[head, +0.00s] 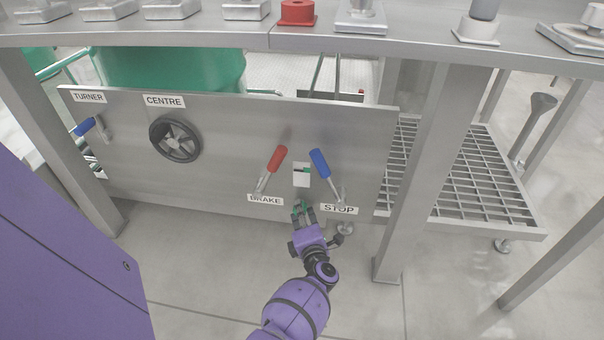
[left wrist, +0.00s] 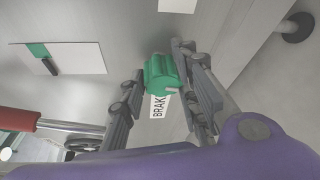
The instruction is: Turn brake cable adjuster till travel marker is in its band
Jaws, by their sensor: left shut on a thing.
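In the head view the fingers mostly hide the knob. A white travel plate (head: 301,181) is above, between the two levers; it also shows in the left wrist view (left wrist: 80,59). It bears a green band (left wrist: 36,49) and a dark marker (left wrist: 49,67) that meets the band's edge; I cannot tell whether it is inside.
A blue-handled stop lever (head: 320,164) is right of the plate. A black handwheel (head: 175,138) and a blue turner lever (head: 84,127) are on the panel's left. A steel leg (head: 420,170) and a grating (head: 470,175) stand to the right. The floor below the panel is clear.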

